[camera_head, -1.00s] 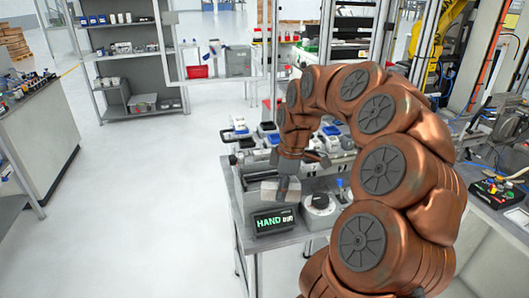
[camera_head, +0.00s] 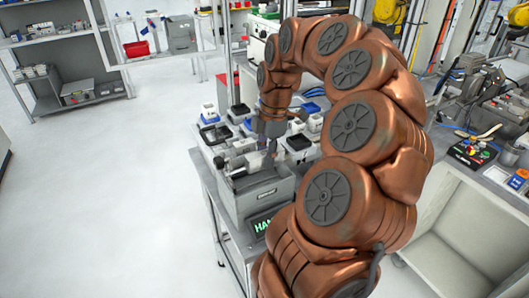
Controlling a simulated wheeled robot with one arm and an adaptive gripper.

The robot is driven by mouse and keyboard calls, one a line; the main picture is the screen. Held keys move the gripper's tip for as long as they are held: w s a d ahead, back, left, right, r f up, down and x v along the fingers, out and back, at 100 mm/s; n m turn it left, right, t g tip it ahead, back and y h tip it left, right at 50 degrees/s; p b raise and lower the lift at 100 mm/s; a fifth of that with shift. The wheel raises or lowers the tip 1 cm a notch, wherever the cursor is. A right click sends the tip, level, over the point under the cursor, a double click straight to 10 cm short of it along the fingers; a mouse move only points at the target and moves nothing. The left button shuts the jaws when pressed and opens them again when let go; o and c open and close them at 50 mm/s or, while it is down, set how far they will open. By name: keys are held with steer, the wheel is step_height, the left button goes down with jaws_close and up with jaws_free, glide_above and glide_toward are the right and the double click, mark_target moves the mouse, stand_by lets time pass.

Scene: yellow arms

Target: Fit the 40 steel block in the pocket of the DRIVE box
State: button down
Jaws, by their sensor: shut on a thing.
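My gripper (camera_head: 268,153) hangs at the end of my copper-coloured arm, pointing down over the cluttered bench. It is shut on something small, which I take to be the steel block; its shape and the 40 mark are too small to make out. Just below and left of the gripper is a grey metal fixture (camera_head: 258,199) with a small plate on its front and pale metal parts on top. I cannot tell whether the held piece touches it. Small bins in black, blue and white stand around the gripper; no DRIVE label is readable, and I cannot make out the pocket.
A dark display with green letters (camera_head: 262,225) stands at the bench front, partly hidden by my arm. A second bench (camera_head: 470,150) with a control box is at right. The floor at left is clear.

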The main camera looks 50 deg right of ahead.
steer(key=shift+f+b, duration=0.5)
steer(key=shift+f, duration=1.4)
steer(key=shift+f+b, duration=0.7)
steer(key=shift+f, duration=0.2)
steer(key=shift+s+f+b, duration=0.1)
steer(key=shift+f+b, duration=0.6)
steer(key=shift+b, duration=0.2)
steer(key=c, duration=0.8)
jaws_free()
steer(key=shift+o, duration=0.2)
steer(key=shift+r, duration=0.2)
steer(key=shift+r+p, duration=1.25)
steer(key=shift+r, duration=2.1)
